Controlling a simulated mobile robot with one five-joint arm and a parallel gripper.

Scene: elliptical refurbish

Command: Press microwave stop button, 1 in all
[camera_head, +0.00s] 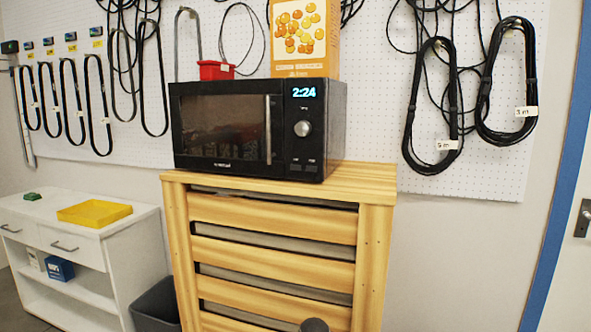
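The black microwave (222,127) stands on top of a wooden slatted cabinet, its door closed with a vertical silver handle at the right of the door. Its control panel (304,135) shows a blue 2:24 display at the top and a round silver dial (302,128) in the middle. Two small dark buttons (304,165) sit low on the panel; their labels are too small to read, so I cannot tell which is stop. My gripper is not in view. A dark rounded shape at the bottom edge cannot be identified.
A yellow and orange box (304,40) and a red bin (215,70) stand on the microwave. The wooden cabinet (275,219) has bare top at the right. A white shelf unit (128,240) with a yellow tray (94,213) and a grey bin (156,303) are at left.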

